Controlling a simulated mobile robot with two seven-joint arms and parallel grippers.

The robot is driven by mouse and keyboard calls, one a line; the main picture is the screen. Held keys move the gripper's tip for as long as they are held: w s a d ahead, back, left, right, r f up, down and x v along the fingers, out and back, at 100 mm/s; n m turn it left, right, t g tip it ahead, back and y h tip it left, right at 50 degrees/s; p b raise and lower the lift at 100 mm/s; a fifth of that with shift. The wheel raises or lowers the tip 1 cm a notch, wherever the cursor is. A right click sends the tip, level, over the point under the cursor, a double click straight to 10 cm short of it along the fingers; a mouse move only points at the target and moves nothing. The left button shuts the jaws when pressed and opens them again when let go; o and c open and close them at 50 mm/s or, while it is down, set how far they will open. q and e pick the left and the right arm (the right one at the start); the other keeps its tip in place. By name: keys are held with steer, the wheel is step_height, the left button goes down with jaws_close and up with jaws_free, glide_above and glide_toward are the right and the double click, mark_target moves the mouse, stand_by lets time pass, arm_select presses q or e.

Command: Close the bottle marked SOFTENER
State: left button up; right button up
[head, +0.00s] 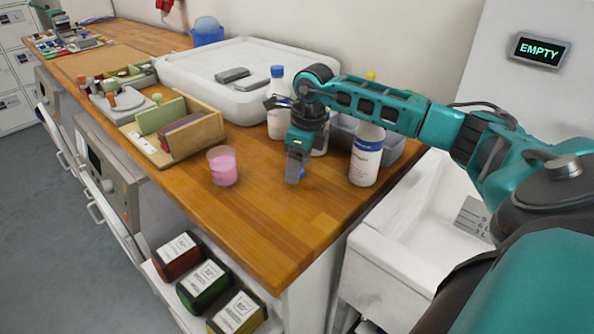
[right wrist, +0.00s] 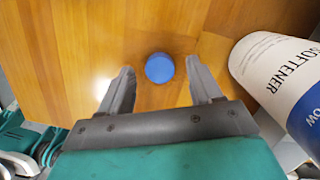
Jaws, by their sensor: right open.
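The bottle marked SOFTENER (right wrist: 275,65) is white with a blue label band and stands upright at the right of the right wrist view. In the head view the bottle (head: 364,163) stands near the counter's right edge; my arm crosses in front of its top, so its mouth is hidden. A loose blue cap (right wrist: 159,68) lies on the wooden counter; only a bit of the cap (head: 301,173) shows in the head view. My right gripper (head: 295,172) points down over the cap, open, one finger on each side of it. My left gripper is not in view.
A white bottle with a blue cap (head: 278,112) stands behind my gripper, with a grey bin (head: 396,150) to the right. A white sink (head: 395,235) lies beyond the counter edge.

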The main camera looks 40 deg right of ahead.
steer(key=shift+f, duration=0.25)
steer(key=c, duration=1.1)
